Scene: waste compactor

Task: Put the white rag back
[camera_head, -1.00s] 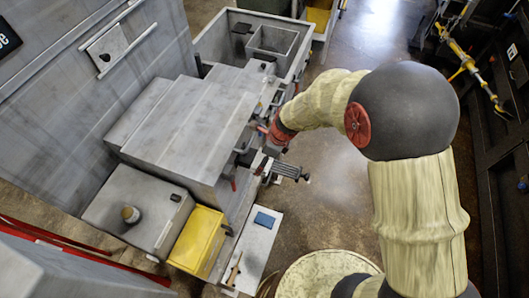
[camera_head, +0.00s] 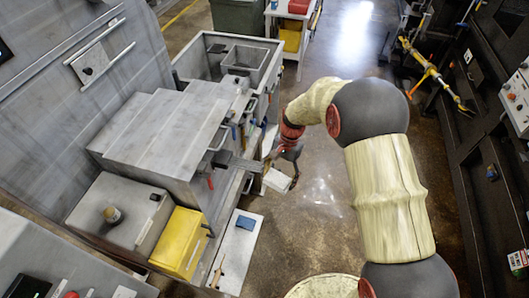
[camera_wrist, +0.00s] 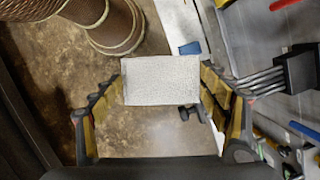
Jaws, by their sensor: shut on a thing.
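The white rag (camera_wrist: 161,81) is a pale, flat, roughly rectangular cloth in the wrist view. My gripper (camera_wrist: 162,85) is shut on it, with one yellow-padded finger at each side edge. In the head view my gripper (camera_head: 284,166) is beside the right side of the grey bench, and the white rag (camera_head: 277,180) shows just below it. The rag is held above the floor. Part of it is hidden by the gripper in the head view.
The grey stepped bench (camera_head: 165,135) with tools along its side is left of my gripper. A low white shelf (camera_head: 236,256) bears a blue cloth (camera_head: 246,222). A yellow box (camera_head: 179,243) stands beside it. The floor (camera_head: 325,195) to the right is open.

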